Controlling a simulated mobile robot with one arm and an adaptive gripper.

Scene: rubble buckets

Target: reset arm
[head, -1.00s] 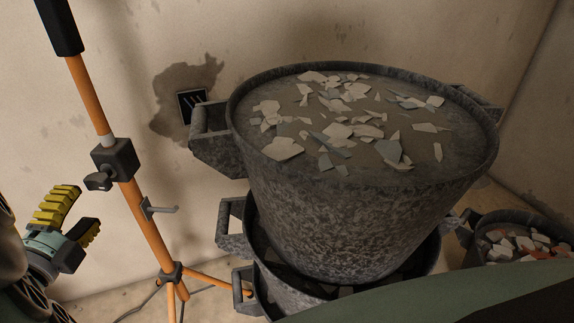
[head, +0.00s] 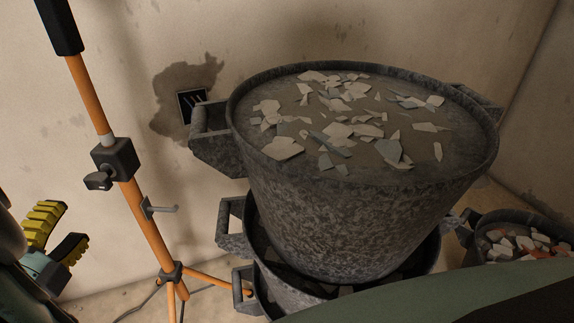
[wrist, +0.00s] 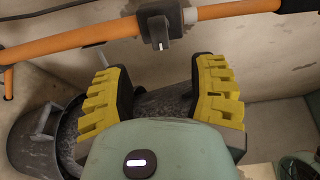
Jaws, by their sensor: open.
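My gripper (head: 56,240) shows at the lower left edge of the head view, with yellow ridged finger pads. It is open and empty. In the wrist view the two yellow fingers of my gripper (wrist: 160,98) stand apart with nothing held between them. Behind them in that view are a grey bucket (wrist: 30,140) and an orange stand pole (wrist: 75,37).
A large dark metal bucket (head: 340,215) topped with pale shards stands stacked on another bucket (head: 290,295). A rubble bucket (head: 470,240) is at the right. An orange tripod (head: 140,212) stands between my gripper and the stack. A wall socket (head: 192,106) is behind.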

